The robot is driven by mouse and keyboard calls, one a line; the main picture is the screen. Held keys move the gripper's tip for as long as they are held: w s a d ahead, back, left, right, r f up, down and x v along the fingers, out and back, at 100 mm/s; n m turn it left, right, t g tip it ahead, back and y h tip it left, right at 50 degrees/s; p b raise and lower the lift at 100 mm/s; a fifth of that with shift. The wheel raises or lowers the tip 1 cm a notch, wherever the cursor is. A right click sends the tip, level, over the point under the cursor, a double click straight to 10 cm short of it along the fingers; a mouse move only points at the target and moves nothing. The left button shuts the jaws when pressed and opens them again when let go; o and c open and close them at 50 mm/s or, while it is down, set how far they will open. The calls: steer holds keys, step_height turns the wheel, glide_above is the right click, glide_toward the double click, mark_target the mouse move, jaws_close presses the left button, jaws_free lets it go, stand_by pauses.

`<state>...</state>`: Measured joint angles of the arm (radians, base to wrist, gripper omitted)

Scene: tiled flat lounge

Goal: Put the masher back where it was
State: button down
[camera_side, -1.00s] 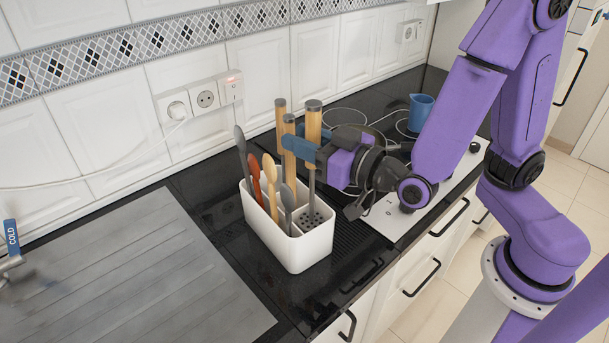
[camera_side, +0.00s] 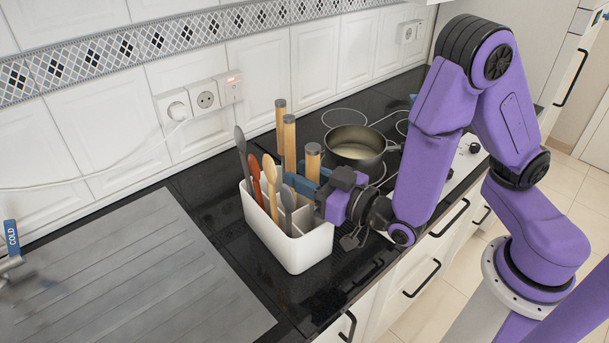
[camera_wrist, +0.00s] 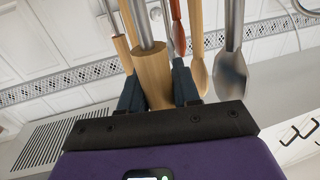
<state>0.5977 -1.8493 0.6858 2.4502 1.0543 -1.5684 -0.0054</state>
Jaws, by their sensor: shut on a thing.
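The masher (camera_side: 313,160) stands upright in the right-hand part of the white utensil holder (camera_side: 292,254). Its wooden handle with a grey top rises above the rim, and its mashing head is hidden inside. My gripper (camera_side: 311,180) is shut on the handle, just above the holder's right side. In the wrist view the handle (camera_wrist: 153,80) sits between the two dark blue fingers (camera_wrist: 158,88), with the metal shaft running away from it. Whether the head touches the holder's floor cannot be seen.
The holder also has wooden spoons (camera_side: 270,172), an orange utensil (camera_side: 255,178), dark grey utensils (camera_side: 241,150) and two wooden-handled tools (camera_side: 289,143) close behind the masher. A pan (camera_side: 355,146) sits on the hob behind. The steel drainer (camera_side: 150,275) at left is clear.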

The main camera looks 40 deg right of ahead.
steer(key=shift+f, duration=0.15)
steer(key=c, duration=0.8)
jaws_free()
steer(key=s+d, duration=0.1)
steer(key=s, duration=0.6)
steer(key=shift+s+d, duration=0.2)
steer(key=shift+d, duration=0.05)
